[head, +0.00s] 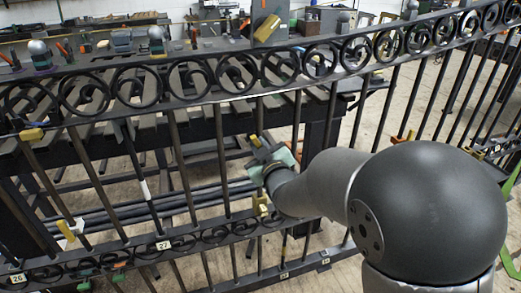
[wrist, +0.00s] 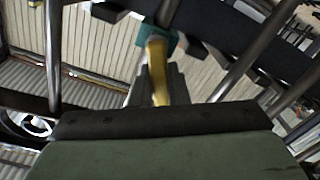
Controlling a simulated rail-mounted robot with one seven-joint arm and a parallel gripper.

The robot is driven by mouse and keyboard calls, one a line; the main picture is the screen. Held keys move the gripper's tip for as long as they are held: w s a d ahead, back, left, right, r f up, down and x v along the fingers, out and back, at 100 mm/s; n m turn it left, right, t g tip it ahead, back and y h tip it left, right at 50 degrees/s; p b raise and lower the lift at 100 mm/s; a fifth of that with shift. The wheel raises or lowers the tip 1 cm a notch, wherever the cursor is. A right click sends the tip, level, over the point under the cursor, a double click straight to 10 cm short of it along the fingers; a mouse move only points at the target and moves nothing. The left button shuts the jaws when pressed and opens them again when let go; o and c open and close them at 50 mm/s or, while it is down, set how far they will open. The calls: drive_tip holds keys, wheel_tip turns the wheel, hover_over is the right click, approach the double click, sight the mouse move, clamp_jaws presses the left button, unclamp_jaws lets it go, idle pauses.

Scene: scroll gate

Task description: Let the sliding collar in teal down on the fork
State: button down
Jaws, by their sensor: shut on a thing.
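The teal sliding collar (wrist: 172,43) sits around a dark upright bar at the top middle of the wrist view. A yellow tab (wrist: 158,72) reaches from it toward me. My gripper (wrist: 160,88) is shut on this tab, with a grey finger on each side. In the head view my gripper (head: 262,153) is at a gate bar in mid-height, and the yellow tab (head: 254,141) shows at its tip. The collar's teal body is mostly hidden there. A yellow piece (head: 261,205) sits lower, near the lower rail; I cannot tell whether it is the fork.
The dark gate has an upper scroll band (head: 190,80) and a lower rail (head: 130,250) with number tags. Other bars stand close on both sides. More yellow pieces (head: 66,230) are on bars at the left. A slatted bench (head: 95,150) stands behind.

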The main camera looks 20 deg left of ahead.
idle(0.3)
drive_tip(key=shift+s+a+f+n+b, duration=0.1)
drive_tip(key=shift+n+b, duration=0.4)
drive_tip(key=shift+a+f+n+b, duration=0.1)
drive_tip(key=shift+n+b, duration=0.4)
drive_tip(key=shift+s+a+f+n+b, duration=0.15)
drive_tip(key=shift+s+f+n+b, duration=0.05)
drive_tip(key=shift+n+b, duration=0.85)
drive_tip(key=shift+s+a+f+n+b, duration=0.1)
drive_tip(key=shift+a+f+n+b, duration=0.05)
drive_tip(key=shift+n+b, duration=0.9)
